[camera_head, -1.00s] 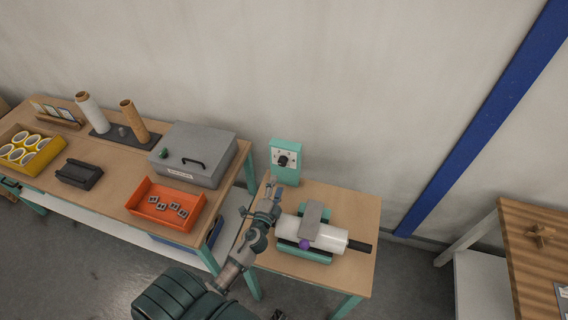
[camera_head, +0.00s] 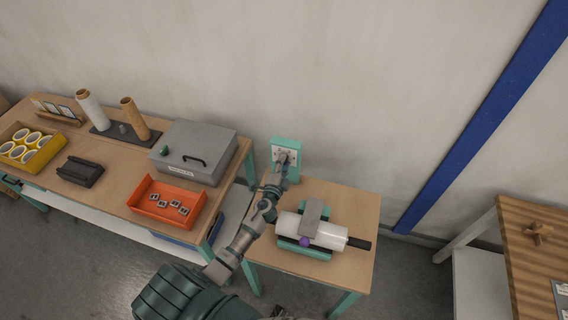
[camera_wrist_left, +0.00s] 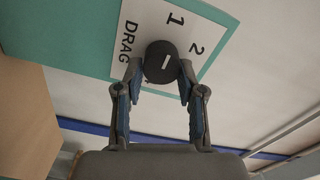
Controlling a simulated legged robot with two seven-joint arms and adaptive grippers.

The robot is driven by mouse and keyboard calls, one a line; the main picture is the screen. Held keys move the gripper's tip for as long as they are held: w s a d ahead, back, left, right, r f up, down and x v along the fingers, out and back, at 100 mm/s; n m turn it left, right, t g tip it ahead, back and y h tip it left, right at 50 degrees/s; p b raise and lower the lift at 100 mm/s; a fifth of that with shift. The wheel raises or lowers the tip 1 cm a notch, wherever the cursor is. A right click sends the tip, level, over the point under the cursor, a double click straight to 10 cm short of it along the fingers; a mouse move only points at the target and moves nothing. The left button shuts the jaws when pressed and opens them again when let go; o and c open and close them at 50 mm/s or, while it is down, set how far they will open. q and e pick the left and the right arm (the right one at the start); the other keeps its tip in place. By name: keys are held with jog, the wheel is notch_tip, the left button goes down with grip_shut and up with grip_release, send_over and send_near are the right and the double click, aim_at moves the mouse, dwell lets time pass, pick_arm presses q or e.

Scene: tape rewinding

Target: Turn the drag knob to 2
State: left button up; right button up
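The drag knob (camera_wrist_left: 160,66) is round and black with a short white mark. It sits on a white plate (camera_wrist_left: 150,22) lettered DRAG, 1 and 2, which appears rotated in the left wrist view. The plate is on an upright teal panel (camera_head: 275,146). My left gripper (camera_wrist_left: 160,72) has its two fingers on either side of the knob; they look spread, with a small gap on the left side. In the head view the left gripper (camera_head: 287,161) is in front of the panel and hides most of the knob. My right gripper is not in view.
On the left bench are a grey box (camera_head: 211,146) and an orange tray (camera_head: 150,207). A wooden table (camera_head: 528,268) is at right.

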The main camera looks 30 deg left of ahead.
pick_arm(q)
jog(key=shift+a, duration=0.15)
jog(key=c, duration=0.4)
jog(key=shift+a+f, duration=0.1)
jog(key=shift+a, duration=0.05)
jog(key=shift+c, duration=0.4)
jog(key=shift+s+a+f, duration=0.1)
jog(key=shift+a, duration=0.05)
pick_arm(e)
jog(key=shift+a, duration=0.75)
